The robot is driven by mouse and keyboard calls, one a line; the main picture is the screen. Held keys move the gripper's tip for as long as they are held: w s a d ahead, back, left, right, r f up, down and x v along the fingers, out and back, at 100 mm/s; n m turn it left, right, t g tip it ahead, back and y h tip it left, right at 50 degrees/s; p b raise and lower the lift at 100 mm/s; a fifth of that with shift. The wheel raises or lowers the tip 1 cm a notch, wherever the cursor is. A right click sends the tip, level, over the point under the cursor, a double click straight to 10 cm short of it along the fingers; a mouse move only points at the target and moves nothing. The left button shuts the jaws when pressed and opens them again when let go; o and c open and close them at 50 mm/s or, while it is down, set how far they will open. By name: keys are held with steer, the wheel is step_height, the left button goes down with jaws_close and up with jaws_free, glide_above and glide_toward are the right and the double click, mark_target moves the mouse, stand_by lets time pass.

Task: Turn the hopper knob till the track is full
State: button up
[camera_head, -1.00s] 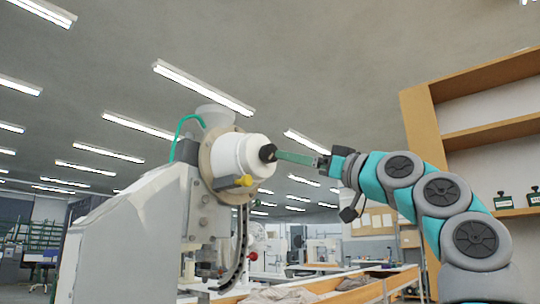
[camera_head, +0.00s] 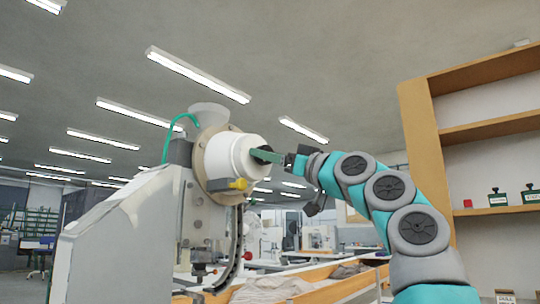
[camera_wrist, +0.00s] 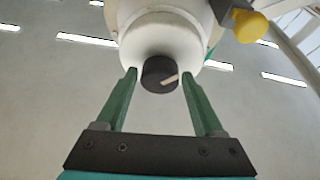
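The eyelet press (camera_head: 130,235) stands at left, with a white hopper drum (camera_head: 238,156) at its top. The drum's dark knob (camera_wrist: 158,76) has a pale pointer mark and shows in the wrist view. My gripper (camera_head: 262,155) is at the knob end of the drum, its green fingers hiding the knob in the head view. In the wrist view my gripper (camera_wrist: 159,90) is open, one finger on each side of the knob with gaps visible. The track (camera_head: 233,258) curves down below the drum; I cannot tell how full it is.
A yellow-tipped part (camera_head: 239,184) juts from the press just below the drum; it also shows in the wrist view (camera_wrist: 250,27). A wooden shelf (camera_head: 430,150) stands at right, behind my arm. Benches (camera_head: 300,285) with cloth lie below.

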steer(key=c, duration=1.1)
steer(key=shift+o, duration=0.2)
steer(key=shift+m+t+h, duration=0.35)
steer(key=shift+m+t, duration=0.1)
steer(key=shift+m, duration=0.7)
steer(key=shift+m+t+h, duration=0.35)
steer(key=shift+m+t, duration=0.1)
steer(key=shift+m, duration=0.7)
steer(key=o, duration=1.4)
